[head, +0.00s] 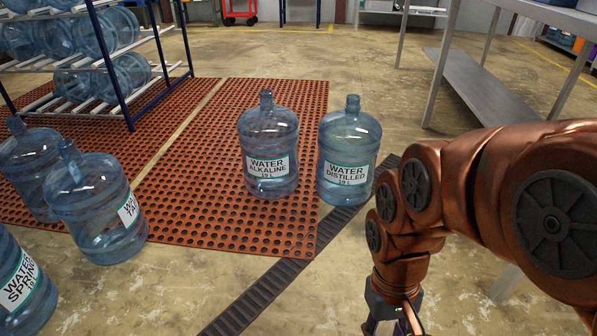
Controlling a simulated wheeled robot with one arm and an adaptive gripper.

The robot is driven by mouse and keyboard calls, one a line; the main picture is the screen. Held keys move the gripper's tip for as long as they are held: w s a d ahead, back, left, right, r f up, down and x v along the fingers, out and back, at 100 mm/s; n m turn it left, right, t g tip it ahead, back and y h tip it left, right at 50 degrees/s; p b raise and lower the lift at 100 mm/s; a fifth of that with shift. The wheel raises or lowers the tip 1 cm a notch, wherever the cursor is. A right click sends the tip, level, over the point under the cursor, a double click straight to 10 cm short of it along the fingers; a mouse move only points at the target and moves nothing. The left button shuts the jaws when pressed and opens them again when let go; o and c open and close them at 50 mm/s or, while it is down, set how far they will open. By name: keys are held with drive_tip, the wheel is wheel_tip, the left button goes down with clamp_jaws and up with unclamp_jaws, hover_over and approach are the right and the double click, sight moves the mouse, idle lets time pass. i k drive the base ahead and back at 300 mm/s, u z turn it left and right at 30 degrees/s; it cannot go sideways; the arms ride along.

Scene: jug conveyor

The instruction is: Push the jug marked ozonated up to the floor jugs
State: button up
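No label reading ozonated shows in the head view. Two blue jugs stand upright side by side on or at the edge of the red mat, one labelled water alkaline (269,145) and one labelled water distilled (348,150). At the left stand a jug with a partly turned label (100,213), a jug behind it whose label is hidden (30,165), and a jug labelled water spring (22,285), cut by the frame edge. My gripper (395,327) is at the bottom edge, right of and nearer than the distilled jug, apart from it. Its fingertips are cut off.
A red perforated mat (240,215) lies under the middle jugs, beside a dark floor strip (262,297). A rack of jugs (128,85) stands at the upper left. A metal table (480,88) stands at the right. Floor beyond the middle jugs is open.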

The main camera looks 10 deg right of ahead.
sight(27, 155)
drive_tip(key=u, duration=1.55)
